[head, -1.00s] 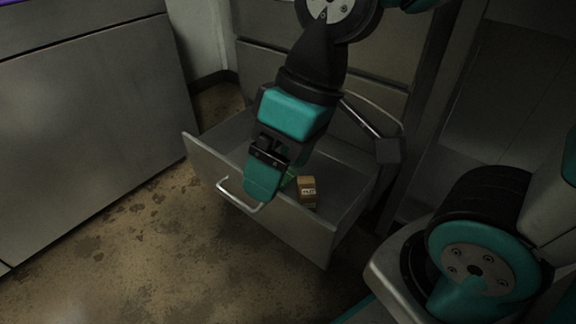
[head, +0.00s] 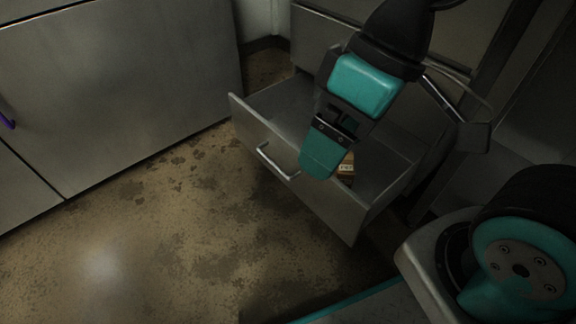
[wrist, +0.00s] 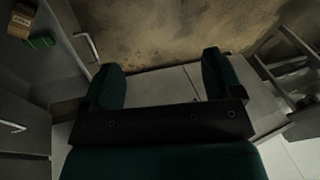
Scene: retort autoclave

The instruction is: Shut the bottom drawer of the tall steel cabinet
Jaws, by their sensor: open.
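The bottom drawer (head: 303,190) of the tall steel cabinet (head: 450,40) stands pulled out over the floor in the head view. Its bar handle (head: 276,166) is on the front panel. A small brown box (head: 346,165) lies inside, partly hidden by my gripper. My gripper (head: 325,160) hangs over the drawer near its front panel, empty, to the right of the handle in the picture. There the drawer handle (wrist: 88,46) and the brown box (wrist: 20,20) show at the left.
A green item (wrist: 41,42) lies beside the box in the drawer. A large grey cabinet (head: 120,90) stands at the left. The stained floor (head: 160,230) in front of the drawer is clear. A dark frame (wrist: 285,65) shows at the right in the wrist view.

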